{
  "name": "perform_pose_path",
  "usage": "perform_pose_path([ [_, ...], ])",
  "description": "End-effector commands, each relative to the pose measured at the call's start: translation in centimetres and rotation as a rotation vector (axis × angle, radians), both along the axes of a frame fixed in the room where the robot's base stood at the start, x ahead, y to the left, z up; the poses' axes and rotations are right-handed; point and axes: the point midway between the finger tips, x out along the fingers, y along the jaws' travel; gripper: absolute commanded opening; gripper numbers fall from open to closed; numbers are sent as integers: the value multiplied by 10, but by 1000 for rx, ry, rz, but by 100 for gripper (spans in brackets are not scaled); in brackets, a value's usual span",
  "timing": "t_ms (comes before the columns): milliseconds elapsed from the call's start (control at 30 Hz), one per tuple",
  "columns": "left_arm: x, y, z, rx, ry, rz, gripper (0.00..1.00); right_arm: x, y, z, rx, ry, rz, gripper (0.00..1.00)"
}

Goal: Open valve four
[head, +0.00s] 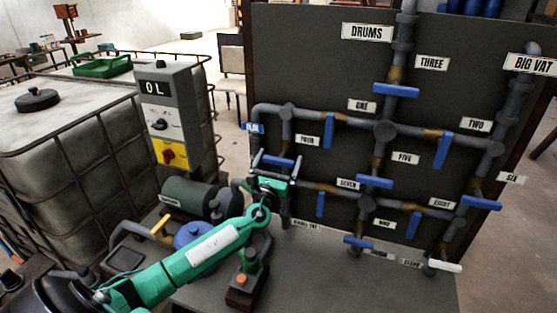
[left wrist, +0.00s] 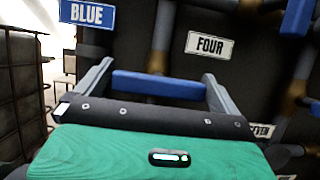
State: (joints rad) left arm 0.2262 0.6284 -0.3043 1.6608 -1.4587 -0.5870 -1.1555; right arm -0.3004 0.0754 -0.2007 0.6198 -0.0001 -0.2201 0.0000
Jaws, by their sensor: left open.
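The FOUR label (head: 307,141) is on the dark panel, and it also shows in the left wrist view (left wrist: 210,45). Left of and below it, a blue valve handle (head: 276,161) lies level across the upright left pipe. In the left wrist view this handle (left wrist: 158,85) spans the space between my left fingers. My left gripper (head: 273,172) is open at the handle, one finger near each end. I cannot tell whether the fingers touch it. The pipe behind the handle is partly hidden by my gripper. My right gripper is not in view.
Other blue handles are close by, such as the upright one (head: 331,130) on the top pipe and another (head: 320,204) near SEVEN. A BLUE label (left wrist: 83,12) is to the upper left. A grey control box (head: 170,115) and a caged tank (head: 70,140) stand left.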

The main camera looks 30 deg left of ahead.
Motion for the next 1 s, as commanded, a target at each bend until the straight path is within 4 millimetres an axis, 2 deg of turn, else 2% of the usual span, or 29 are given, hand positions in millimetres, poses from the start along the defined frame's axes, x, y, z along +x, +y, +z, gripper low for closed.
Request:
perform_pose_path([
  [200,0,0,0,0,0,0,98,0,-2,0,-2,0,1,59],
  [367,0,0,0,0,0,0,68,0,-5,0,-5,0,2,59],
  [667,0,0,-2,-30,-7,0,68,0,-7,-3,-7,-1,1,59],
  [1000,0,0,-4,-234,-56,1,68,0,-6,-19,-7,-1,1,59],
])
